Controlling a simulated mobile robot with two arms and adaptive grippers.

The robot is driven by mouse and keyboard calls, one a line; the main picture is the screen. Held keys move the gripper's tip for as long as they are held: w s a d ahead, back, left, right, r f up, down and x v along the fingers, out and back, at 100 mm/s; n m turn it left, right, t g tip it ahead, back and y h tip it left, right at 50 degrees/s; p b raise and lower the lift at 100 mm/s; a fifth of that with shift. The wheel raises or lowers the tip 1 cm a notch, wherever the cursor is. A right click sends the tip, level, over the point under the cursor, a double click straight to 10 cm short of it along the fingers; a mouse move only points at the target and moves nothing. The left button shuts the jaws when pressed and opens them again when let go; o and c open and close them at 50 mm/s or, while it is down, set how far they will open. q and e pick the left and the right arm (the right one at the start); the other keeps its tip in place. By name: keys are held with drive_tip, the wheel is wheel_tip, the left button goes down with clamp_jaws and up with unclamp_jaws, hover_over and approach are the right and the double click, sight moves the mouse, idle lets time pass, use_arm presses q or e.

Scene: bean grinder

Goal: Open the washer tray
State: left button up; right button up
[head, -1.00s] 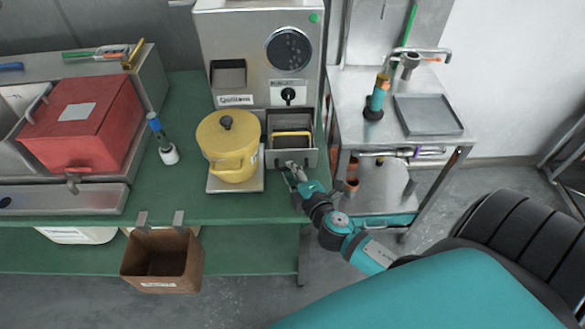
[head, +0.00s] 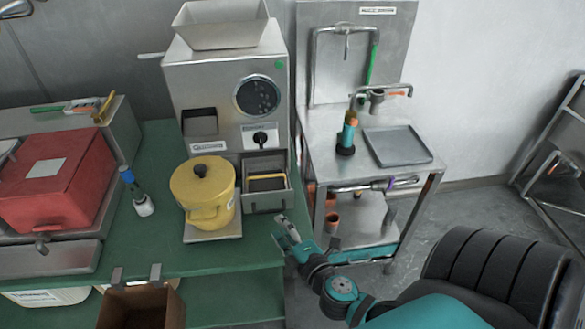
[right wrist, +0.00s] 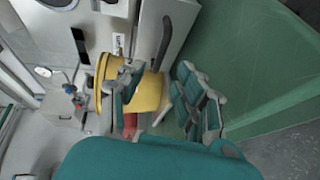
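The grinder machine (head: 220,85) is a steel box on the green table. Its lower right tray (head: 267,203) stands pulled out toward me, with its open top showing. A yellow bar (head: 266,177) crosses the tray. My right gripper (head: 287,232) is in front of and below the tray, at the table's right edge, and looks apart from it. In the right wrist view its fingers (right wrist: 160,112) are spread, with nothing between them that I can see gripped. My left gripper is not in view.
A yellow pot (head: 208,198) on a pale base stands left of the tray. A red box (head: 55,180) and a blue-topped tool (head: 137,192) are further left. A steel sink stand (head: 330,150) is at the right, with floor between.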

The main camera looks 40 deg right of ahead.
drive_tip(key=v, duration=0.5)
idle(0.4)
